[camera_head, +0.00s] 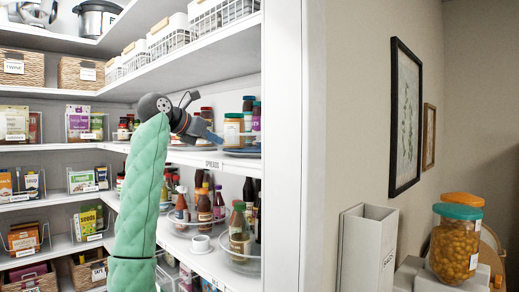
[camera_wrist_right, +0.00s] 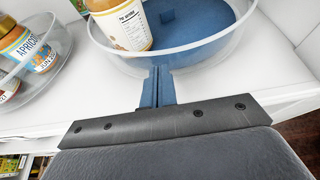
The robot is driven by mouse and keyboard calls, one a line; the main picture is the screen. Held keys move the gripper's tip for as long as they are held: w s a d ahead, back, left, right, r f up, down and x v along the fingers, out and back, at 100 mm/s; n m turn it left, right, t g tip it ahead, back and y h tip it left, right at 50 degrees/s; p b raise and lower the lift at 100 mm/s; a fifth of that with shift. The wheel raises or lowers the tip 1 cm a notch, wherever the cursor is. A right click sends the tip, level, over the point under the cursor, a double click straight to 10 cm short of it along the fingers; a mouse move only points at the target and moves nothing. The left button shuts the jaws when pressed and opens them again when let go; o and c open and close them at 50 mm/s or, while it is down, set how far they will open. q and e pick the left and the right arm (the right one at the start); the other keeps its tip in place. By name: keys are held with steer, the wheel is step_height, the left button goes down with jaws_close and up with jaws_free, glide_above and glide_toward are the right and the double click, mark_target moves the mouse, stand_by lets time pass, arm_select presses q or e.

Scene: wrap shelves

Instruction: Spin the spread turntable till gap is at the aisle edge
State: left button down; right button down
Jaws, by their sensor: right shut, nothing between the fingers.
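The spread turntable (camera_wrist_right: 235,52) is a clear-walled round tray with a blue floor in the right wrist view. A jar with a tan label (camera_wrist_right: 124,22) stands at its left; the blue floor (camera_wrist_right: 205,22) to the right of that jar is bare in view. The far part is cut off. In the head view the turntable (camera_head: 243,152) sits on the shelf marked SPREADS, with jars (camera_head: 233,130) on it. My right gripper (camera_head: 220,139) is shut and empty, its fingertips (camera_wrist_right: 159,72) at the turntable's near wall; contact is unclear. My left gripper is out of view.
A second clear turntable (camera_wrist_right: 60,58) with an apricot jar (camera_wrist_right: 35,48) stands to the left. The white shelf (camera_wrist_right: 100,92) between them is bare. A white wall edge (camera_head: 285,150) bounds the shelves at right.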

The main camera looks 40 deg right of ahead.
steer(key=shift+a, duration=0.1)
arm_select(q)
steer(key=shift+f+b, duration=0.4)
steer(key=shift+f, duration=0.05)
arm_select(e)
steer(key=a, duration=0.3)
steer(key=shift+w+a, duration=0.15)
